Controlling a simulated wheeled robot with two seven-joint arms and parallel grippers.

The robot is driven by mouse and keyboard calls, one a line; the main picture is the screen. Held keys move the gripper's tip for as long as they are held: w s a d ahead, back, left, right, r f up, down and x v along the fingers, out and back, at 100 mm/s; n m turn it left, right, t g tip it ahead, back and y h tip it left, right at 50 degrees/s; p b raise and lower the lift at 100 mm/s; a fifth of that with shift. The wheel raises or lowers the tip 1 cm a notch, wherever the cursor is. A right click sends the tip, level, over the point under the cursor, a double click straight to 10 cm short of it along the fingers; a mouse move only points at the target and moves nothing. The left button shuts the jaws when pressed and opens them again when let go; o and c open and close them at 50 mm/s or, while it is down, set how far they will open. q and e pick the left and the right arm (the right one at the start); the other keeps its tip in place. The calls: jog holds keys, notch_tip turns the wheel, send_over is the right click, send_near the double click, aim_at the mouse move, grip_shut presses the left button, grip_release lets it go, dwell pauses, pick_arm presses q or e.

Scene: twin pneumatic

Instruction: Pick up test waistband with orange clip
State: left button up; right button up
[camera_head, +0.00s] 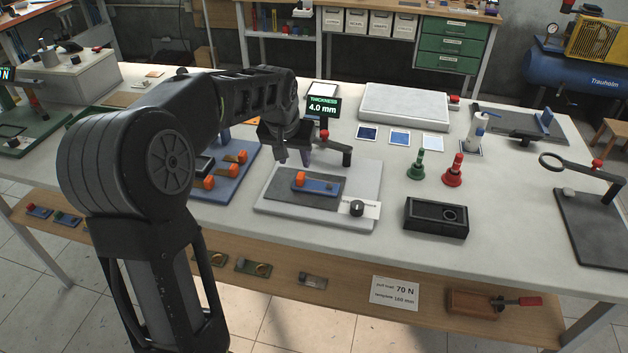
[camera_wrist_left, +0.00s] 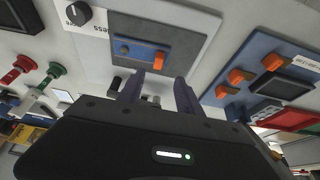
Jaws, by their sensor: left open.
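The test waistband (camera_head: 322,186) is a short blue strip lying flat on a dark pad on a grey plate. Its orange clip (camera_head: 300,179) sits at the strip's left end. In the left wrist view the strip (camera_wrist_left: 134,50) and its orange clip (camera_wrist_left: 160,61) show beyond the fingers. My left gripper (camera_head: 294,157) is open and empty, above and just behind the clip end, apart from it. Its two fingers (camera_wrist_left: 160,88) also show in the left wrist view, pointing at the plate. My right gripper is in neither view.
A blue board (camera_head: 228,184) with several orange clips lies left of the plate, partly behind my arm. A display reading 4.0 mm (camera_head: 323,106) stands behind. A black knob (camera_head: 357,208), black box (camera_head: 436,217) and green (camera_head: 416,166) and red (camera_head: 454,172) pieces are to the right.

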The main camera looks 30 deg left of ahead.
aim_at(300, 176)
pick_arm(q)
jog(key=shift+x, duration=1.35)
jog(key=shift+p+x, duration=0.75)
jog(key=shift+x, duration=1.85)
jog(key=shift+d, duration=0.15)
grip_shut()
